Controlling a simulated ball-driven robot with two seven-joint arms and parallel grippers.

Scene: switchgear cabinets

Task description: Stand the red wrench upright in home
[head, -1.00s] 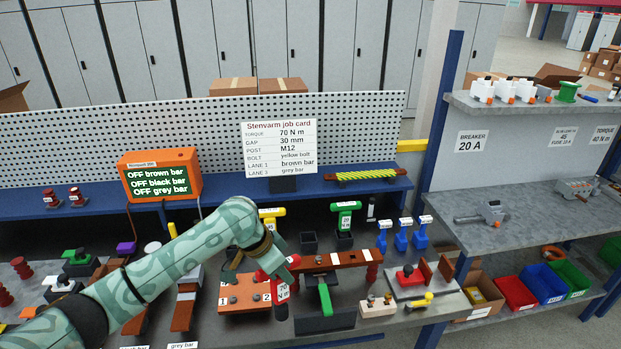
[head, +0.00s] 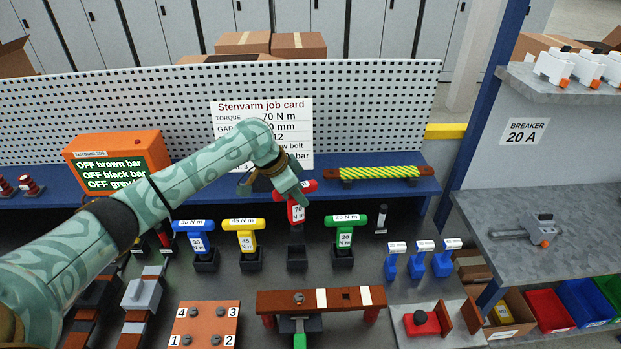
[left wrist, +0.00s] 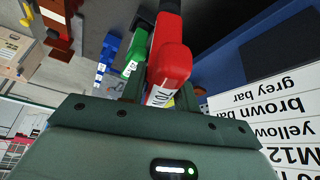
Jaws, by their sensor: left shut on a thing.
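The red wrench (head: 296,211), labelled 70 N m, is held upright by my left gripper (head: 284,190), which is shut on its upper part. Its dark shank points down over a black holder (head: 297,262) in the row of wrenches. My right gripper is not in view.
A yellow wrench (head: 247,239) stands left of that holder, a blue wrench (head: 196,241) farther left, and a green wrench (head: 345,236) close on the right. The job card (head: 240,107) is behind my left arm. A brown bar (head: 330,299) lies in front.

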